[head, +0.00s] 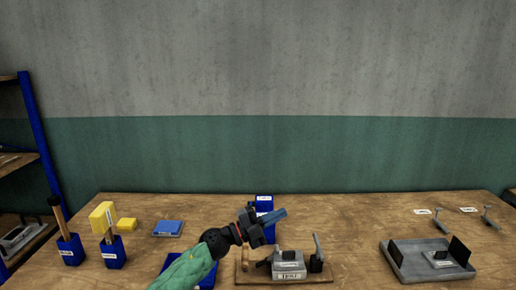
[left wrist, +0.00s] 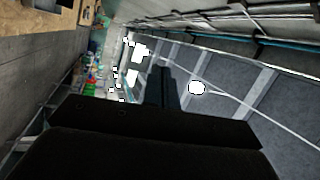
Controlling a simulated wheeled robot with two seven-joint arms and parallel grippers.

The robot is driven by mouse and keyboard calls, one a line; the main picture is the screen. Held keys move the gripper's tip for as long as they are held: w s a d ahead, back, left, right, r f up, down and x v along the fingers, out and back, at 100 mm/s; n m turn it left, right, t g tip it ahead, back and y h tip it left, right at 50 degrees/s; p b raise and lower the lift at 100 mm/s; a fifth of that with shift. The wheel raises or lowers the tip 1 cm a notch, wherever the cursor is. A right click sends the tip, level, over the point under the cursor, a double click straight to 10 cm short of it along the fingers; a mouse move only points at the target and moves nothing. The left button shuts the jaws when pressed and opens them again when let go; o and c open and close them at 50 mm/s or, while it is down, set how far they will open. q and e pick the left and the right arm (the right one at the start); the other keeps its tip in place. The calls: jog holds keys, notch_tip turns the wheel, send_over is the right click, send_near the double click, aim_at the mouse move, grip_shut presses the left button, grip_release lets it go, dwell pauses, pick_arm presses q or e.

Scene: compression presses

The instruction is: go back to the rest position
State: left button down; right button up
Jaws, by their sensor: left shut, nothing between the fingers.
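My left gripper (head: 281,215) is in the lower middle of the head view, raised in front of the workbench (head: 350,215), its fingers pointing right. It is shut and holds nothing. In the left wrist view its dark fingers (left wrist: 165,88) show close together against the ceiling and distant lights. My right gripper is in neither view.
A press fixture (head: 289,270) on a wooden board stands just below my left gripper. A blue bin (head: 264,203) is behind it. Blue holders (head: 70,250) with tools and yellow blocks (head: 102,215) stand left. A grey tray (head: 410,270) lies right. A shelf (head: 38,130) is far left.

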pick_arm(q)
jog(key=s+a+f+n+t+y, duration=0.55)
jog(key=a+f+n+y, duration=0.45)
jog(key=n, duration=0.3)
jog(key=s+a+f+n+t+y, duration=0.4)
jog(key=s+a+f+n+y, duration=0.2)
jog(key=a+f+n+y, duration=0.6)
jog(key=s+a+f+n+g+h, duration=0.15)
jog(key=s+f+g, duration=0.25)
jog(key=s, duration=0.6)
jog(key=s+a+f+g, duration=0.2)
jog(key=s+f+g, duration=0.2)
jog(key=s, duration=0.5)
jog(key=s+a+f+n+g, duration=0.1)
jog(key=s+f+g, duration=0.35)
jog(key=s, duration=0.55)
notch_tip(320, 180, down, 24)
jog(key=w+d+g, duration=0.1)
jog(key=w, duration=0.1)
jog(key=s+f, duration=0.4)
jog(key=f, duration=0.8)
jog(key=s+f, duration=0.4)
jog(key=f, duration=0.8)
jog(key=shift+s+d+g, duration=0.2)
jog(key=shift+d+g, duration=0.1)
jog(key=shift+g, duration=0.1)
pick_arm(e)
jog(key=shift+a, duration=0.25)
pick_arm(q)
jog(key=shift+h, duration=0.25)
